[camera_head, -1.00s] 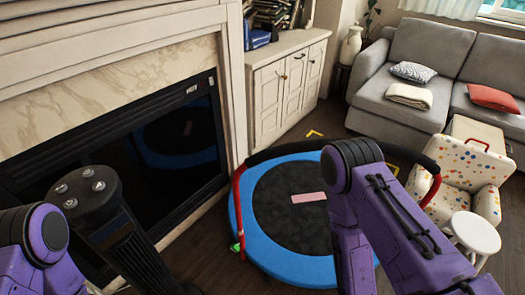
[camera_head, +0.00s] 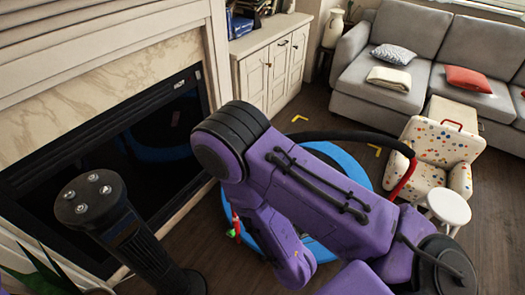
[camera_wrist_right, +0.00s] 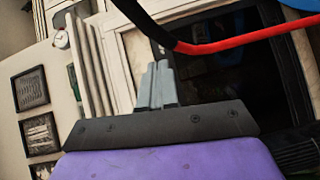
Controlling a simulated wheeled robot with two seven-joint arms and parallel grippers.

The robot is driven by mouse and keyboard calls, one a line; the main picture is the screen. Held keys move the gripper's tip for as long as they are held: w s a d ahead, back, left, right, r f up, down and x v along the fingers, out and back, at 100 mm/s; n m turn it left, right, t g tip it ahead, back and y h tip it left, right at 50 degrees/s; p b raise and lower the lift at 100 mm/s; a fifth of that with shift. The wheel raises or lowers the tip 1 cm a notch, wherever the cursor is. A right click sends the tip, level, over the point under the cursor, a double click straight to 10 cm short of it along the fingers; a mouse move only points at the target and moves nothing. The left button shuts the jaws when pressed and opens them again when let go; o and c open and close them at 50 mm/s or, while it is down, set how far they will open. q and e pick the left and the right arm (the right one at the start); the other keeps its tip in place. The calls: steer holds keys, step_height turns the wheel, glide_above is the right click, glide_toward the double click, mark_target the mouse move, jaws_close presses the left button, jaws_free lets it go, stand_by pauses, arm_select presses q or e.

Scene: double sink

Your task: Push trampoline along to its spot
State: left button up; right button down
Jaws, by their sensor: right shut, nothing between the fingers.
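The trampoline (camera_head: 350,163) has a blue rim and stands on the floor between the fireplace and the small armchair. My right arm covers most of it in the head view, including its black mat. Its handle bar (camera_head: 345,136) is black on top with red posts, and it also shows in the wrist view (camera_wrist_right: 245,44). My right gripper (camera_wrist_right: 158,66) is shut and empty, with its fingertips close to the bar in that picture; I cannot tell if they touch. Yellow corner marks (camera_head: 299,118) lie on the floor beyond the trampoline. My left gripper is out of view.
The fireplace (camera_head: 130,145) and white cabinet (camera_head: 270,65) bound the left side. A dotted armchair (camera_head: 440,150) and white stool (camera_head: 448,209) stand close at the right. A grey sofa (camera_head: 425,70) is behind. Open floor lies between trampoline and sofa.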

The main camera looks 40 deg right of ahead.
steer(key=w+d+r+p, duration=0.1)
steer(key=w+d+p, duration=0.1)
steer(key=w, duration=0.3)
steer(key=w+d+n+p, duration=0.1)
steer(key=w+d+p, duration=0.1)
steer(key=w+d, duration=0.2)
steer(key=w, duration=0.2)
steer(key=shift+w+d+r+t, duration=0.3)
steer(key=shift+d+r+t, duration=0.05)
steer(key=shift+t, duration=0.05)
